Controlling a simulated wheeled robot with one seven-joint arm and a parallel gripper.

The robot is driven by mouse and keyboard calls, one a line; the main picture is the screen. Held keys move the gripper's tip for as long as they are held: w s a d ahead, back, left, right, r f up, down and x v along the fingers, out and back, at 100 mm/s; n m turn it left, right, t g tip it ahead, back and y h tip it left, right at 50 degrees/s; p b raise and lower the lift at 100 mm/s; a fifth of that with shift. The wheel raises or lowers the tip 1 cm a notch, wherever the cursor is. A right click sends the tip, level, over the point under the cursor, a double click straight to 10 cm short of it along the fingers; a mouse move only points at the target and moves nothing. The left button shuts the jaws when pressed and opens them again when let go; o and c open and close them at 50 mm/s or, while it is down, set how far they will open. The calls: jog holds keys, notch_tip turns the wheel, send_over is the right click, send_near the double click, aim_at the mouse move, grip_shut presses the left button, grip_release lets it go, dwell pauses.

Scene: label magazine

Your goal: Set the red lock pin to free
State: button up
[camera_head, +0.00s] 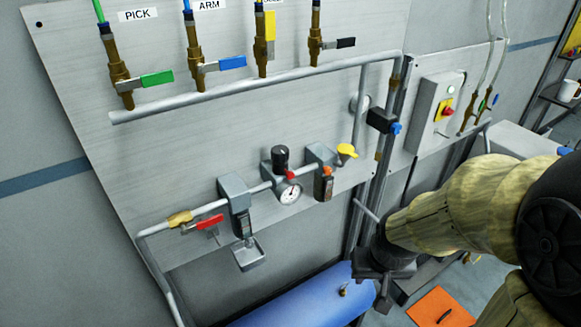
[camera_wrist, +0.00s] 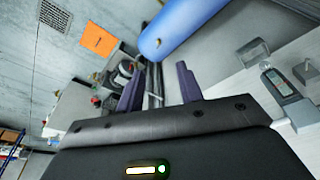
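A small red part (camera_head: 290,175), which looks like the red lock pin, sits beside the black regulator knob (camera_head: 280,157), just above the round gauge (camera_head: 289,191). Its exact setting is too small to tell. My gripper (camera_head: 382,288) is to the right of and below the regulator, apart from it, in front of the pipes near the blue tank. In the wrist view my gripper's two fingers (camera_wrist: 160,88) are spread with nothing between them. I cannot make out the red pin in the wrist view.
A red-handled valve (camera_head: 209,222) is left of the regulator, and a yellow-handled one (camera_head: 346,151) is right. Several coloured lever valves line the panel's top. The blue tank (camera_head: 300,302) lies below, also in the wrist view (camera_wrist: 185,22). An orange mat (camera_head: 441,307) lies on the floor.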

jog(key=shift+w+a, duration=0.1)
jog(key=shift+w, duration=0.1)
jog(key=shift+o, duration=0.7)
jog(key=shift+s, duration=0.35)
jog(key=w+f+n+t+y+b, duration=0.1)
jog(key=w+t+b, duration=0.75)
jog(key=w, duration=0.45)
jog(key=a+r+n+t+y+b, duration=0.4)
jog(key=a+y+b, duration=0.3)
jog(key=a+y, duration=0.1)
jog(key=shift+w+a+r+y+b, duration=0.15)
jog(key=shift+w+r+y+b, duration=0.1)
jog(key=shift+y+b, duration=0.2)
jog(key=shift+p, duration=0.35)
